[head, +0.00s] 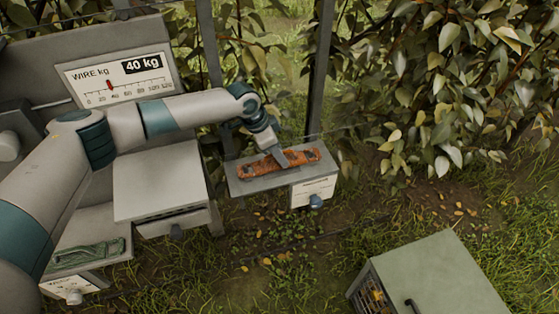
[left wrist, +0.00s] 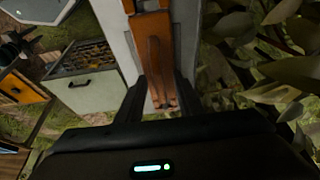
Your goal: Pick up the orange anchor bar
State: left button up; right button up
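The orange anchor bar (head: 255,171) is rusty and long. It lies across the top of a small grey stand (head: 240,186) in the middle of the head view. My left gripper (head: 281,158) points down over the middle of the bar. In the left wrist view the bar (left wrist: 155,45) runs between the two fingers of the left gripper (left wrist: 162,92), one on each side. I cannot tell whether the fingers press on it. The bar shows no clear gap above the stand. My right gripper is not in view.
A scale board marked 40 kg (head: 118,76) stands at upper left. A grey box (head: 160,185) is left of the stand. A green coil (head: 88,254) lies on a lower box. A lidded crate (head: 435,275) stands at lower right. Posts and foliage are behind; grass is in front.

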aim_at(288, 153)
pick_arm(q)
grip_shut()
jog(key=shift+r+b, duration=0.45)
jog(key=shift+r, duration=0.05)
jog(key=r+b, duration=0.1)
jog(key=d+r+b, duration=0.1)
jog(key=r, duration=0.1)
jog(key=shift+s+r, duration=0.1)
jog(key=shift+s, duration=0.1)
jog(key=s+d+r+b, duration=0.4)
jog(key=s+d+r, duration=0.1)
jog(key=d, duration=0.4)
jog(key=shift+s+r, duration=0.3)
jog(key=shift+r, duration=0.6)
